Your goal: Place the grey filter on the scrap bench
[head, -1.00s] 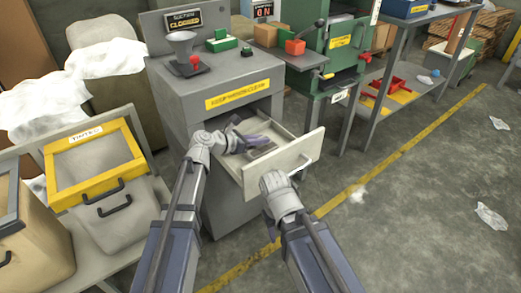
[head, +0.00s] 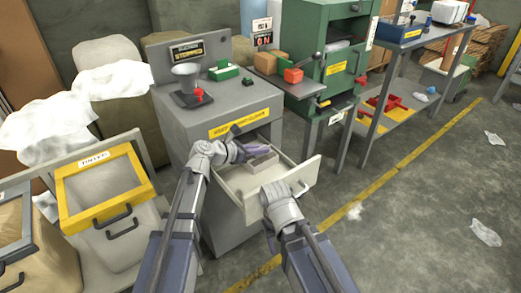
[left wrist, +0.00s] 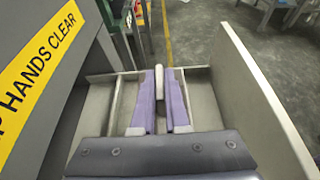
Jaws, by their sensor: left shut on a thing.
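My left gripper (head: 240,151) reaches into the open drawer (head: 234,186) of the grey machine. In the left wrist view its purple fingers (left wrist: 160,108) are shut on a narrow pale grey piece, which looks like the grey filter (left wrist: 159,76). Most of the filter is hidden between the fingers. The drawer walls and a divider (left wrist: 115,98) stand around it. My right gripper (head: 283,205) is at the drawer's front panel by the handle; its fingers are hidden behind the hand. I cannot tell which surface is the scrap bench.
The grey machine (head: 215,105) carries a STOPPED display (head: 187,51). Lidded bins (head: 105,190) stand at left. A green cabinet (head: 318,40) is beyond the machine. A grey table (head: 418,36) with a lower shelf stands at right. Open floor (head: 420,220) lies at front right.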

